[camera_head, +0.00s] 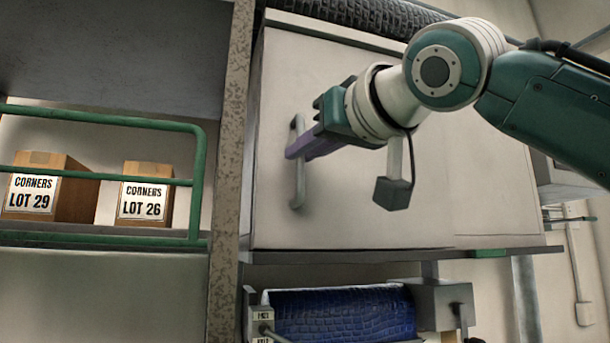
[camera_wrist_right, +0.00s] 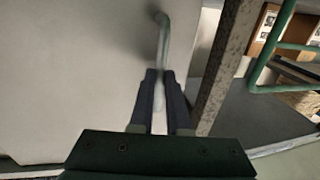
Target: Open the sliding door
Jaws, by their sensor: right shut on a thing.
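The sliding door (camera_head: 400,190) is a large pale panel in the middle of the head view. Its left edge stands beside a speckled post. A vertical grey bar handle (camera_head: 298,190) is fixed near the door's left side. My right gripper (camera_head: 292,152) is shut on the handle at about its middle. In the right wrist view the handle (camera_wrist_right: 163,35) runs down between the two fingers of the gripper (camera_wrist_right: 160,80), and the door (camera_wrist_right: 80,70) fills the left. The fingers hide part of the handle. My left gripper is not in view.
The speckled post (camera_head: 232,130) stands left of the door. Farther left, a shelf behind a green rail (camera_head: 100,122) holds two cardboard boxes labelled CORNERS (camera_head: 148,170). A blue textured roll (camera_head: 340,312) lies below the door. A dark textured roll (camera_head: 370,14) lies above it.

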